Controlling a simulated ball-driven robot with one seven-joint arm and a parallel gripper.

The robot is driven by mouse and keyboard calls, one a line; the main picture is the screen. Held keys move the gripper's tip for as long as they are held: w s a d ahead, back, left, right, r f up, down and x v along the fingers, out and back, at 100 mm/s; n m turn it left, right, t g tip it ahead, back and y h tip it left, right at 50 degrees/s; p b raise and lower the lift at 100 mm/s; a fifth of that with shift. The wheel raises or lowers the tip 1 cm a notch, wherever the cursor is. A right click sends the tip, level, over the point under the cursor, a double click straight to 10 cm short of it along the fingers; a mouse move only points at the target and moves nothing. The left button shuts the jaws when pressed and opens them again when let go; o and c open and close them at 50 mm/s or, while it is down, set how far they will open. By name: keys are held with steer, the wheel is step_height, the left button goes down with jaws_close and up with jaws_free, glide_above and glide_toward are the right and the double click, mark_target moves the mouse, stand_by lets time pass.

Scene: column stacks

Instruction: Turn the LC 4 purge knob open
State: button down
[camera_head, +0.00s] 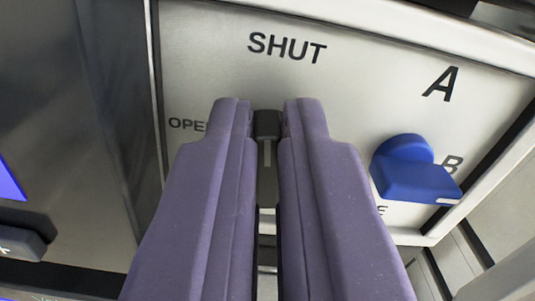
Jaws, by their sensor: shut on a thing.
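A dark knob (266,128) stands on a light metal panel (205,55) in the head camera view. A pale line shows on it between my fingers. Its bar runs up and down the picture, with the upper end below the printed word SHUT. The word OPEN is to its left, partly covered by my left finger. My gripper (267,112), with two purple fingers, is shut on the knob, one finger on each side. The fingers hide the knob's sides and much of the panel below. No LC 4 label can be read.
A raised frame edges the panel. At left are a dark grey surface (75,110), a blue lit patch (8,183) and a grey key (20,242).

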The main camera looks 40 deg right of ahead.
steer(key=shift+w+a+f+n+p, duration=0.15)
steer(key=shift+n+p, duration=0.15)
steer(key=shift+n, duration=2)
steer(key=shift+w+a+f+n+p, duration=0.15)
steer(key=shift+f+n+p, duration=0.1)
steer(key=shift+n, duration=2.05)
steer(key=shift+a+f+n+p, duration=0.15)
steer(key=shift+n+p, duration=0.15)
steer(key=shift+n, duration=2)
steer(key=c, duration=1.2)
jaws_free()
steer(key=v, duration=0.7)
steer(key=shift+s+a, duration=0.25)
steer(key=shift+s, duration=0.05)
